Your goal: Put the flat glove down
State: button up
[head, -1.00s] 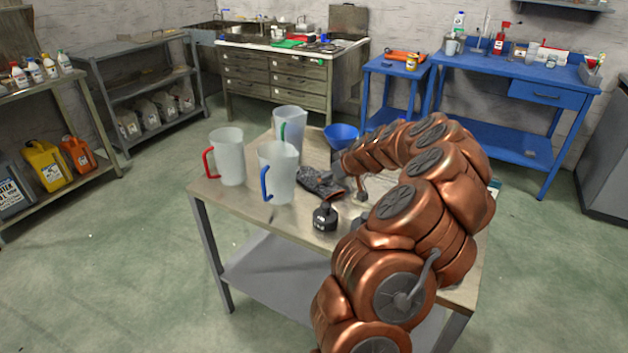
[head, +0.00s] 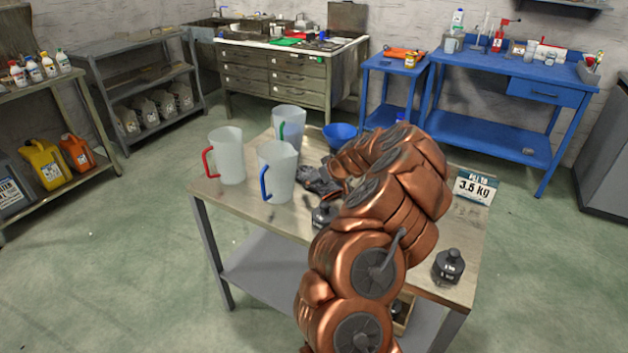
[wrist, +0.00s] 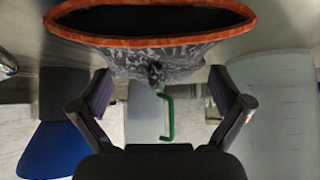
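The glove (wrist: 165,62) is grey-patterned with an orange-rimmed cuff. In the wrist view its dark cuff opening spans the top, close to the camera. In the head view the glove (head: 312,180) is at the table's middle, right of the jug with the blue handle, partly hidden by my arm. My gripper (wrist: 160,88) has its two fingers wide apart, with the lower part of the glove showing between and beyond the fingertips. I cannot tell whether they touch it. In the head view my arm mostly hides the gripper.
Jugs with red (head: 228,156), blue (head: 277,170) and green (head: 288,124) handles stand left on the table (head: 250,208). Black weights (head: 323,215) (head: 448,266) and a 3.5 kg sign (head: 474,188) stand near my arm.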

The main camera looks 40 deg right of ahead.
jog(key=c, duration=0.8)
